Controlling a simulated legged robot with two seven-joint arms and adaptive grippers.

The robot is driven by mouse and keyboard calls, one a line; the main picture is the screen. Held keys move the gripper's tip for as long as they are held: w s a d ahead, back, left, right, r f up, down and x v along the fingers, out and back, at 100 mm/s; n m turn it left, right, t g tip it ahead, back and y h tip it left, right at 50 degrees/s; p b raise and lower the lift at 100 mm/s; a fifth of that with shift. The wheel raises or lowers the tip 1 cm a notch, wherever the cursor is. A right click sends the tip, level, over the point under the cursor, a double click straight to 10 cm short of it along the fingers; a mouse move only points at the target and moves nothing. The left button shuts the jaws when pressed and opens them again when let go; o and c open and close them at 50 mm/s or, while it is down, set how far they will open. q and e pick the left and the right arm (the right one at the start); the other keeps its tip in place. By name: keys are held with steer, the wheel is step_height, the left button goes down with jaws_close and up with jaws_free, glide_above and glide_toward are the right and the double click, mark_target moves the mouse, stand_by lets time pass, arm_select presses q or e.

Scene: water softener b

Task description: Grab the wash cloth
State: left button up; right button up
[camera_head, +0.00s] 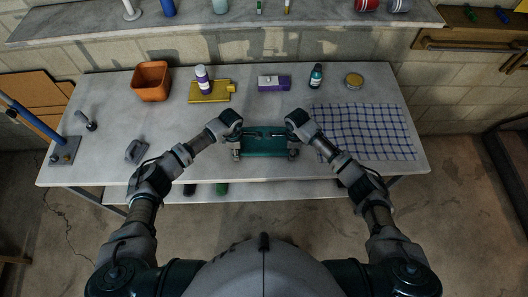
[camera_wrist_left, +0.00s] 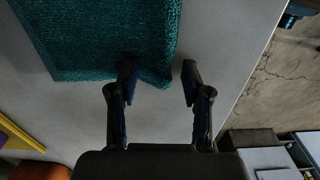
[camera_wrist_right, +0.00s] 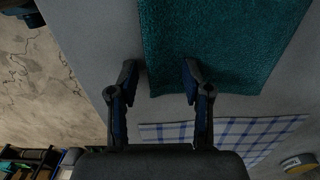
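A teal wash cloth (camera_head: 264,146) lies flat near the front middle of the grey table. My left gripper (camera_head: 247,134) is over its left side and my right gripper (camera_head: 280,134) over its right side. In the left wrist view, the fingers are apart, one over the teal cloth (camera_wrist_left: 110,35) near its corner and the other beside it. In the right wrist view, the open fingers stand either side of a corner of the teal cloth (camera_wrist_right: 215,50). Neither gripper is closed on the cloth. I cannot tell whether the fingertips touch it.
A blue checkered cloth (camera_head: 362,131) lies to the right. Behind are an orange bin (camera_head: 151,81), a yellow item (camera_head: 209,92), a purple-and-white box (camera_head: 272,83), a teal bottle (camera_head: 316,76) and a round tin (camera_head: 354,81). A grey object (camera_head: 136,151) sits at left.

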arm_select(q)
steer(key=shift+a+f, duration=0.25)
steer(key=shift+a, duration=0.7)
arm_select(e)
steer(key=shift+a+f, duration=0.1)
steer(key=shift+a, duration=0.8)
steer(key=shift+c, duration=0.2)
arm_select(q)
steer(key=c, duration=0.4)
arm_select(e)
steer(key=c, duration=0.4)
arm_select(q)
steer(key=shift+d, duration=0.35)
steer(key=c, duration=0.4)
arm_select(e)
steer(key=shift+d, duration=0.35)
steer(key=c, duration=0.4)
arm_select(q)
steer(key=shift+s+d, duration=0.15)
steer(key=shift+d, duration=0.1)
jaws_close()
arm_select(e)
steer(key=shift+s+d, duration=0.15)
steer(key=shift+d, duration=0.1)
jaws_close()
arm_select(q)
steer(key=shift+a, duration=0.3)
arm_select(e)
steer(key=shift+a, duration=0.25)
